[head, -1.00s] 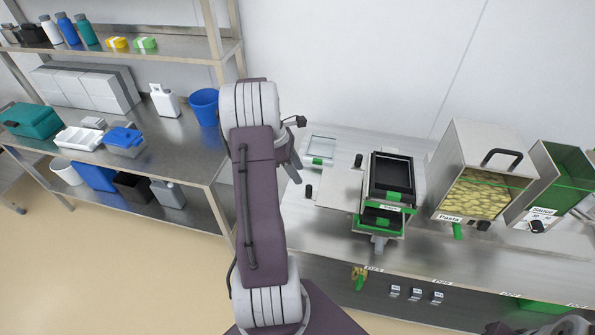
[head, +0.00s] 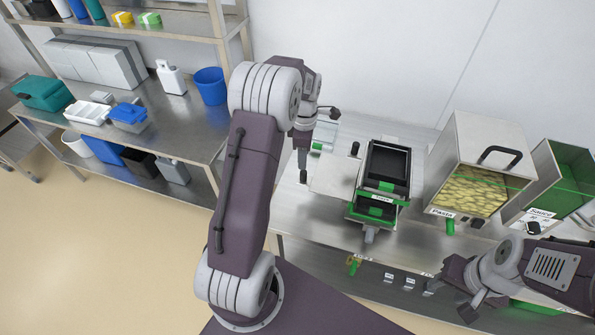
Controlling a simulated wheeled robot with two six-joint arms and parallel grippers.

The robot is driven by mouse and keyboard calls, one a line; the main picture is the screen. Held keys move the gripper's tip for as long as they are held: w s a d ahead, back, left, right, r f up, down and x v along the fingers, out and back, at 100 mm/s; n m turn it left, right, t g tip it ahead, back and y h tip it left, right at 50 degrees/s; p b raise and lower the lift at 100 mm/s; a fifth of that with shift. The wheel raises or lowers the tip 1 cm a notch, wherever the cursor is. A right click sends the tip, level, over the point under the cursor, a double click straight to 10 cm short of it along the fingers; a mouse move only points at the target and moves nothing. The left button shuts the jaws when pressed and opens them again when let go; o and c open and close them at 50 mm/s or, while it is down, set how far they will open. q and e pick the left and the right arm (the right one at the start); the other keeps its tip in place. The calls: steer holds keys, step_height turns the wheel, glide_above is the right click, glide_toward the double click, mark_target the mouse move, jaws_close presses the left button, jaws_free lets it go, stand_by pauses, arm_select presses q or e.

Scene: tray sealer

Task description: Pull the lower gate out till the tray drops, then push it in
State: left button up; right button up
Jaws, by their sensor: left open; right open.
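The tray dispenser (head: 408,160) stands on the steel counter with black trays (head: 388,167) in its top. A green-edged upper front strip carries a white label. Below it, the lower gate (head: 376,211) shows a green front, with a dark space behind it and a grey handle-like part (head: 370,235) below. I cannot tell how far the gate is out. My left gripper (head: 316,138) is open and empty, left of the dispenser and apart from it. My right gripper (head: 461,290) is open at the lower right, in front of the counter, apart from the gate.
A flat metal plate (head: 337,175) lies left of the dispenser. The pasta bin (head: 490,150) and green sauce bin (head: 567,180) stand to the right. Small hooks or tags line the counter front. A shelf (head: 185,128) with boxes and a blue bucket (head: 210,86) is at left.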

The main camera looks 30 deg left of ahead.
mark_target(303, 171)
arm_select(q)
step_height(303, 171, down, 9)
steer(key=shift+f, duration=0.1)
jaws_close()
stand_by(0.3)
stand_by(1.4)
